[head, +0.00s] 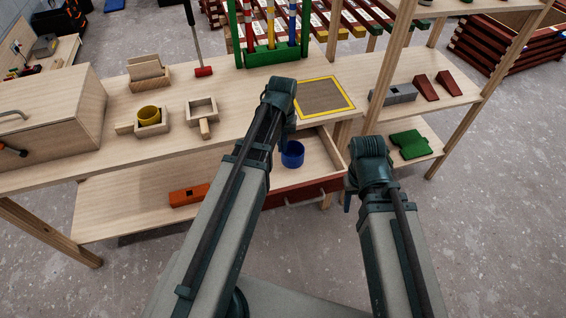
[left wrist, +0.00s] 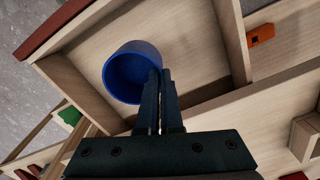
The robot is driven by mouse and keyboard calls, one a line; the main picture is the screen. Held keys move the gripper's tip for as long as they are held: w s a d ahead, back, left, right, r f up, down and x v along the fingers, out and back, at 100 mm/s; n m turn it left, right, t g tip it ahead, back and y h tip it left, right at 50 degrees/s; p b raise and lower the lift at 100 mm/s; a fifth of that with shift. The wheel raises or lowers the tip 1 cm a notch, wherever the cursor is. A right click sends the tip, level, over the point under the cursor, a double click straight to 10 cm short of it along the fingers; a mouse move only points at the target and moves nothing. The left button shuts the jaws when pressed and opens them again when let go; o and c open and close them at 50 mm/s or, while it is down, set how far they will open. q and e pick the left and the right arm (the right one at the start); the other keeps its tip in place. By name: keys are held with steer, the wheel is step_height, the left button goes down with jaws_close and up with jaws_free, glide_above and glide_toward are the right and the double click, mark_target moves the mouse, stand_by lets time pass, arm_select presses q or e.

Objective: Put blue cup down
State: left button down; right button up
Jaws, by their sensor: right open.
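The blue cup (head: 293,154) is in the open drawer (head: 319,150) with the dark red front, under the bench top. My left gripper (head: 287,136) is over the drawer, its fingers partly hidden by my arm in the head view. In the left wrist view, its two fingers (left wrist: 166,76) are close together at the rim of the blue cup (left wrist: 132,78), shut on its wall. Whether the cup touches the drawer floor I cannot tell. My right gripper (head: 356,196) is open and empty, to the right of the drawer.
On the bench top are a yellow cup (head: 149,115) in a wooden holder, an empty wooden holder (head: 203,112) and a yellow-framed square (head: 324,97). An orange block (head: 188,194) lies on the lower shelf. A green piece (head: 409,144) lies on the right shelf.

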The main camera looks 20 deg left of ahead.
arm_select(q)
steer(key=shift+f+b, duration=2.4)
steer(key=shift+f, duration=0.65)
steer(key=shift+f, duration=0.15)
steer(key=c, duration=1.1)
jaws_free()
step_height(320, 180, up, 12)
steer(key=p, duration=1.2)
steer(key=shift+r, duration=0.2)
steer(key=s+d+m, duration=0.2)
steer(key=s+d, duration=0.2)
steer(key=s+d+m, duration=0.2)
steer(key=s+d, duration=0.3)
steer(key=s+d+m+y, duration=0.1)
steer(key=s+d+m, duration=0.1)
steer(key=s+d, duration=0.2)
steer(key=shift+s+d, duration=0.25)
steer(key=shift+s, duration=0.3)
